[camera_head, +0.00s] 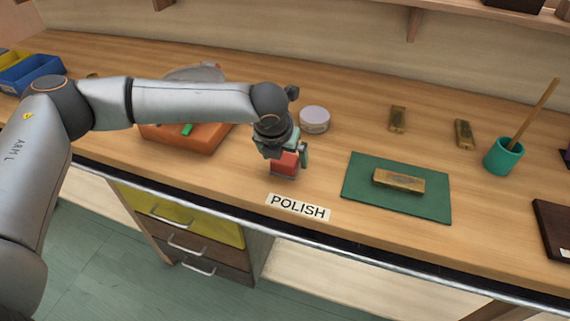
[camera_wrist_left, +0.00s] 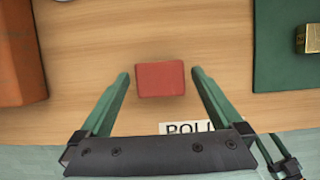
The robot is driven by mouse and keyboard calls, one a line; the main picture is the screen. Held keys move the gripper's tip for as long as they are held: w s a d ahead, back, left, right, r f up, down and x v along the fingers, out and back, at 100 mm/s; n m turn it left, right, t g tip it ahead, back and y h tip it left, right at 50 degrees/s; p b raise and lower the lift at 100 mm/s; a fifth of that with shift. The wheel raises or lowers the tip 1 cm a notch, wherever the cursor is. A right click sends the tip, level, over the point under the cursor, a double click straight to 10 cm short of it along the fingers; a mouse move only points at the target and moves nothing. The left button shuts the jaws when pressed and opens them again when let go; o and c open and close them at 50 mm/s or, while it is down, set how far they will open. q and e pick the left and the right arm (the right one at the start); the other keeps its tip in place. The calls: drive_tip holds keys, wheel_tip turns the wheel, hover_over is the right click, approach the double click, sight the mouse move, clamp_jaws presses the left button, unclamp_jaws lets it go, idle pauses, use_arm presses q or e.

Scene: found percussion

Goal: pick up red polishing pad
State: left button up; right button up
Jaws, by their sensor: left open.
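The red polishing pad (camera_head: 285,165) is a small red block on the wooden bench, behind the POLISH label. My left gripper (camera_head: 288,155) is at the pad from above, and its fingers partly hide the pad in the head view. In the left wrist view the pad (camera_wrist_left: 160,79) lies between the two green fingertips of my left gripper (camera_wrist_left: 160,74). The fingers are open, with a gap on each side of the pad.
An orange box (camera_head: 190,138) stands left of the pad. A round pale tin (camera_head: 314,120) is behind it. A green mat (camera_head: 433,207) with a brass bar (camera_head: 399,181) lies to the right. The POLISH label (camera_head: 298,207) is near the front edge.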

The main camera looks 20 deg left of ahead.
use_arm(q)
drive_tip(key=shift+x, duration=0.85)
drive_tip(key=shift+s, duration=0.1)
drive_tip(key=shift+c, duration=0.4)
drive_tip(key=c, duration=1.2)
